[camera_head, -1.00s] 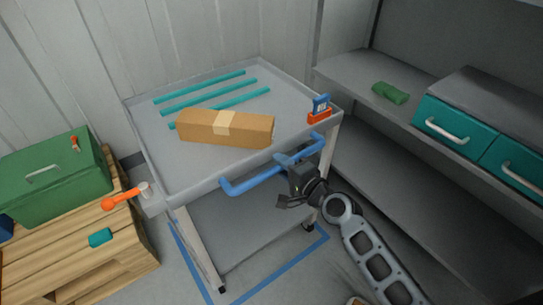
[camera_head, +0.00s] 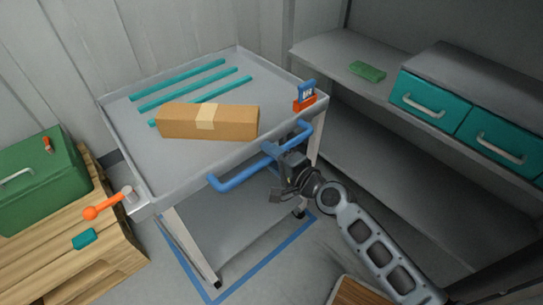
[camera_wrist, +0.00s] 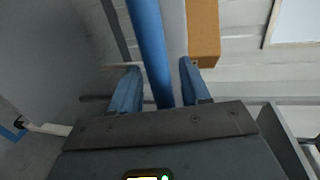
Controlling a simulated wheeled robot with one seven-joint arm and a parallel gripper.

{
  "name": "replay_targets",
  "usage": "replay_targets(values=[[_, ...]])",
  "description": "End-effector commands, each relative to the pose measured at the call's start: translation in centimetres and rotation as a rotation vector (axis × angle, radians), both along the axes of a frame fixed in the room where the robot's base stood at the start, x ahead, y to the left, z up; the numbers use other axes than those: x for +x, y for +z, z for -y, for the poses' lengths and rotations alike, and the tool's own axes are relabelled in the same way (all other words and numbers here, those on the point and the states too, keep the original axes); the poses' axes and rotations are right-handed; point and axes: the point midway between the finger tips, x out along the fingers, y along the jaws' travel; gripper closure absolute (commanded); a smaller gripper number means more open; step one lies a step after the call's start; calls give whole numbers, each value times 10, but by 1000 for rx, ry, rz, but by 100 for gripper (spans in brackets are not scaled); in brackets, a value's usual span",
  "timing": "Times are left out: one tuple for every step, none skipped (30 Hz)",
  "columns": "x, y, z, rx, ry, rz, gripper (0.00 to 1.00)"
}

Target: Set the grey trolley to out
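The grey trolley (camera_head: 150,175) stands at the centre of the head view, its legs inside a blue outline on the floor. Its blue bar handle (camera_head: 235,180) runs along the near side. My gripper (camera_head: 272,152) is at the right half of this handle. In the wrist view the handle (camera_wrist: 147,40) passes between my two blue fingers (camera_wrist: 160,85), which stand apart with a gap showing beside the bar. An orange lever (camera_head: 103,207) with a pale round cap is at the tray's near left corner. An orange and blue piece (camera_head: 305,97) is at the right corner.
A cardboard box (camera_head: 230,122) and several teal strips (camera_head: 180,78) lie on the tray. A green case (camera_head: 40,180) on a wooden crate (camera_head: 95,265) stands left. A grey shelf (camera_head: 390,150) with teal drawers (camera_head: 430,100) is close on the right. A brown object (camera_head: 355,292) lies in front.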

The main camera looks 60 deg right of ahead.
Motion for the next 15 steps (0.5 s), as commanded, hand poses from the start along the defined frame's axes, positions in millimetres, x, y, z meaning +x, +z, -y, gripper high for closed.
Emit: replay_targets(values=[[0, 0, 0, 0, 0, 1, 54], [0, 0, 0, 0, 0, 1, 54], [0, 0, 0, 0, 0, 1, 54], [0, 0, 0, 0, 0, 1, 54], [0, 0, 0, 0, 0, 1, 54], [-1, 0, 0, 0, 0, 1, 54], [-3, 0, -1, 0, 0, 1, 54], [-5, 0, -1, 0, 0, 0, 54], [-9, 0, -3, 0, 0, -1, 54], [-12, 1, -4, 0, 0, -1, 54], [-16, 2, -5, 0, 0, 0, 54], [-22, 2, -6, 1, 0, -2, 54], [-26, 4, -8, 0, 0, -1, 54], [-31, 4, -9, 0, 0, -1, 54], [-37, 5, -11, 0, 0, -2, 54]])
